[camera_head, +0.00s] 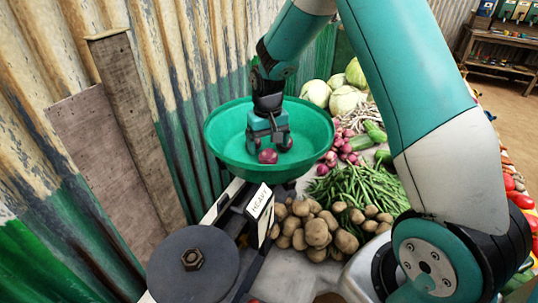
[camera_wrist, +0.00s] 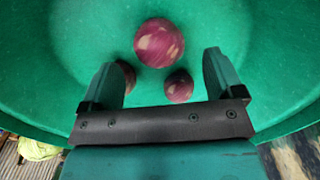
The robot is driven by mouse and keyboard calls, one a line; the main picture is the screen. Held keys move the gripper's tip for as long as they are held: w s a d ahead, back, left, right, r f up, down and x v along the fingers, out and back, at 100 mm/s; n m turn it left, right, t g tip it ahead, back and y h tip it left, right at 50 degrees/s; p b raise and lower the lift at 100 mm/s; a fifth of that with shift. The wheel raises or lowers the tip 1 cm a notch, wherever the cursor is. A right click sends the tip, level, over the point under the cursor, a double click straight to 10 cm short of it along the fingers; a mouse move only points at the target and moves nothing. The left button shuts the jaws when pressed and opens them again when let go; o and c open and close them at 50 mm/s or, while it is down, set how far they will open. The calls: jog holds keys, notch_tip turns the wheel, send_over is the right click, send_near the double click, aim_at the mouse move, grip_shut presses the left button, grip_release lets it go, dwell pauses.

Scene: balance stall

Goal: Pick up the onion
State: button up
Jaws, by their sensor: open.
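My gripper (camera_head: 268,143) is open and points down inside a green bowl (camera_head: 220,150). In the wrist view its two fingers (camera_wrist: 162,74) stand apart over the bowl floor. A large purple-red onion (camera_wrist: 159,42) with pale patches lies beyond the fingertips. A smaller one (camera_wrist: 179,86) lies between the fingers, closer to the right finger. A third (camera_wrist: 128,75) is partly hidden behind the left finger. In the head view one red onion (camera_head: 267,156) shows just in front of the gripper. None is held.
Potatoes (camera_head: 316,232), green beans (camera_head: 352,184), red onions (camera_head: 345,148) and cabbages (camera_head: 347,100) lie to the right. A corrugated wall (camera_head: 165,80) stands close on the left.

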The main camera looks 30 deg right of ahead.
aim_at(268, 149)
notch_tip(268, 149, down, 4)
jog(key=shift+f+p, duration=0.2)
jog(key=shift+p, duration=0.55)
jog(key=c, duration=1.1)
